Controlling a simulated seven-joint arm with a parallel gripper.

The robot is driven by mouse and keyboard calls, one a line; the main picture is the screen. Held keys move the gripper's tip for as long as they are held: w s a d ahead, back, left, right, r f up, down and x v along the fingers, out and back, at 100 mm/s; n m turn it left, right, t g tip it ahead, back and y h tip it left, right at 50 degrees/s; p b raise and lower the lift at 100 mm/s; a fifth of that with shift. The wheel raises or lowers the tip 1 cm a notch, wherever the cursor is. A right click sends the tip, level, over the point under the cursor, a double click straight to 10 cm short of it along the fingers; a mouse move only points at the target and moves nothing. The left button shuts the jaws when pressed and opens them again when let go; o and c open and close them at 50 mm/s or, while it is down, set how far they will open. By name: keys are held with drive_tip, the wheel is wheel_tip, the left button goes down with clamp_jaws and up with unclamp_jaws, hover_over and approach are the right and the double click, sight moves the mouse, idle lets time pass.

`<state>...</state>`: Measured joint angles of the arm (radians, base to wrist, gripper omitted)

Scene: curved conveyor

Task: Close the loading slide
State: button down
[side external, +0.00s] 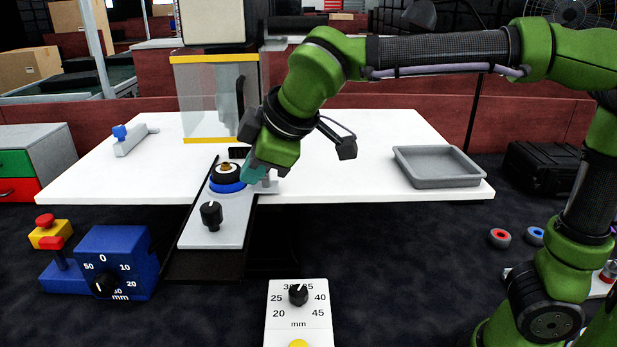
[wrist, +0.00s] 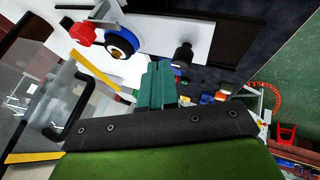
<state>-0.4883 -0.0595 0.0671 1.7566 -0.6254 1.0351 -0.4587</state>
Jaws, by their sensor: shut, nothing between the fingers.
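The loading slide (side external: 208,234) is a pale grey plate that sticks out past the table's front edge on black rails. A black knob (side external: 210,214) stands on its front part. A blue ring with a dark, gold-topped piece (side external: 227,178) sits further back on the slide. In the wrist view, the slide (wrist: 205,28), the knob (wrist: 183,52) and the blue ring (wrist: 122,42) all show. My gripper (side external: 252,172), with teal fingers, is shut and empty. It is beside the blue ring and behind the knob, apart from the knob. In the wrist view its fingers (wrist: 158,68) point towards the slide.
A clear guard with yellow edges (side external: 205,95) and a dark handle stands behind the slide. A grey tray (side external: 437,167) lies at the table's right. A blue dial box (side external: 112,262) and a white dial panel (side external: 298,322) stand in front. The white table (side external: 345,150) has clear room mid-right.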

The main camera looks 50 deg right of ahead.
drive_tip(key=s+a+n+g+h, duration=0.2)
drive_tip(key=s+a+n, duration=0.1)
drive_tip(key=a+n, duration=0.45)
drive_tip(key=s+a+n+g+h, duration=0.25)
drive_tip(key=a+n, duration=0.35)
drive_tip(key=n, duration=0.3)
drive_tip(key=shift+n+y, duration=0.25)
drive_tip(key=shift+y, duration=0.1)
drive_tip(key=x, duration=0.9)
drive_tip(key=shift+s+d, duration=0.15)
drive_tip(key=shift+s, duration=0.05)
drive_tip(key=shift+w+d+f, duration=0.1)
drive_tip(key=shift+w+d, duration=1)
drive_tip(key=shift+w, duration=0.05)
drive_tip(key=shift+w+d, duration=0.3)
drive_tip(key=shift+d, duration=0.05)
